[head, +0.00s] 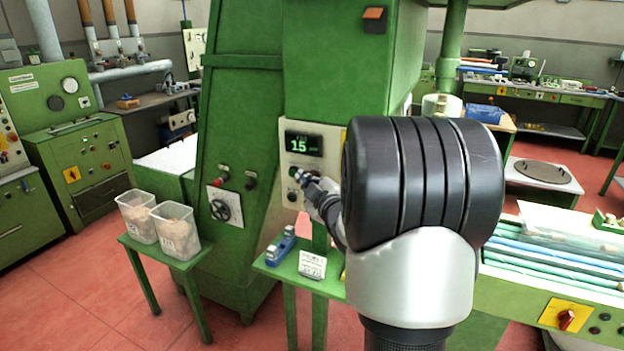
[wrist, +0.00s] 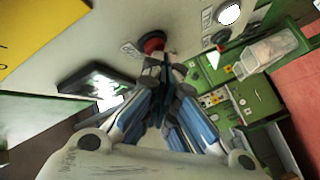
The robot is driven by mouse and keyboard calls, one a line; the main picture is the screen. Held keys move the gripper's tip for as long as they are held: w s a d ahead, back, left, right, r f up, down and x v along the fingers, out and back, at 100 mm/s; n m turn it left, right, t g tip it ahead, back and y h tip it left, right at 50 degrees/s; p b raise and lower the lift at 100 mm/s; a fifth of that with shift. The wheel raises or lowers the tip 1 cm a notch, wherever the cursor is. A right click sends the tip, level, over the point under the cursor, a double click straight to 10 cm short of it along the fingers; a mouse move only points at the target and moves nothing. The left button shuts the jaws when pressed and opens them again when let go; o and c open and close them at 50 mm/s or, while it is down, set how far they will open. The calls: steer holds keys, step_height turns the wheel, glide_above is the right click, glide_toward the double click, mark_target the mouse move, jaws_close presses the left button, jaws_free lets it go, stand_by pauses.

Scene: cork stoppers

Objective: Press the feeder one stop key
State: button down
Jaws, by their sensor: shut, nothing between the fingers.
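A pale control panel (head: 287,149) with a lit display reading 15 (head: 304,145) is on the front of the green machine. My gripper (head: 309,180) is at the panel below the display, its fingers closed and empty. In the wrist view, the shut fingertips (wrist: 166,66) are right beside a red key (wrist: 152,42) on the panel; whether they touch it I cannot tell. The small labels by the keys are too blurred to read. My arm hides the panel's right part in the head view.
A small green stand (head: 322,285) below the panel holds a blue tool (head: 281,246) and a printed card (head: 312,264). Two clear bins (head: 175,230) stand on a green table at left.

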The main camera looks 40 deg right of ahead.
steer(key=shift+a, duration=0.15)
steer(key=shift+s+a+b, duration=0.35)
steer(key=shift+a+b, duration=0.25)
steer(key=shift+a, duration=0.05)
steer(key=shift+s+a+b, duration=0.3)
steer(key=shift+a+b, duration=0.05)
steer(key=shift+a, duration=0.4)
steer(key=shift+s+a+b, duration=0.35)
steer(key=shift+a, duration=0.45)
steer(key=shift+s+a+b, duration=0.3)
steer(key=shift+a+b, duration=0.05)
steer(key=shift+a, duration=0.4)
